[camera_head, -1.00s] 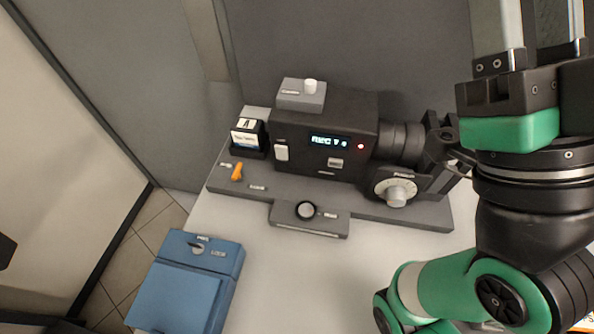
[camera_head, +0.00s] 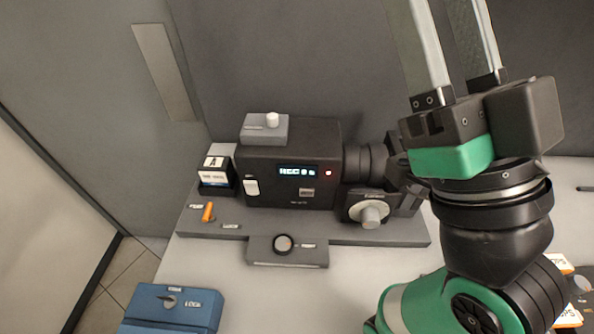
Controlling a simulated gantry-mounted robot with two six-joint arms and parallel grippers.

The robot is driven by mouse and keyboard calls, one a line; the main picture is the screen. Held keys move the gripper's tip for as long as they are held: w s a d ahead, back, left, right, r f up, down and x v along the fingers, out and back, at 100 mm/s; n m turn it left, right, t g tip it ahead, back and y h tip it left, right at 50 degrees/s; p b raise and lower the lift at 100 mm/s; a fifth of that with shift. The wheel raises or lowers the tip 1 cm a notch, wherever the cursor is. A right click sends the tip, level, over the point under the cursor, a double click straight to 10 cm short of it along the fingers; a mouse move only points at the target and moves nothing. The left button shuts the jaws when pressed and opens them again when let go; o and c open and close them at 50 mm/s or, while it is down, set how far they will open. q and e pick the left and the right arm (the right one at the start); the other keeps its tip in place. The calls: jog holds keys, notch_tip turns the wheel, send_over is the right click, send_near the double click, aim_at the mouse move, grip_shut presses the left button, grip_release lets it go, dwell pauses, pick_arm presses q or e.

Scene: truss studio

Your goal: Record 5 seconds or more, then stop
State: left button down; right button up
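A dark box-shaped camera (camera_head: 288,165) stands on a grey base plate (camera_head: 215,228) on the white table. Its small display (camera_head: 297,171) is lit and seems to read REC with digits too small to read surely. A red light (camera_head: 328,173) glows beside the display. A grey block with a white button (camera_head: 272,119) sits on the camera's top. My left gripper is out of view.
A silver dial (camera_head: 371,214) is at the lens end. An orange lever (camera_head: 208,212) and a small slate-like block (camera_head: 214,178) are at the plate's left. A blue case (camera_head: 172,306) lies at lower left. Orange-white packs (camera_head: 563,314) lie at lower right. The table's front middle is clear.

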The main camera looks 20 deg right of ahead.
grip_shut()
dwell(1.7)
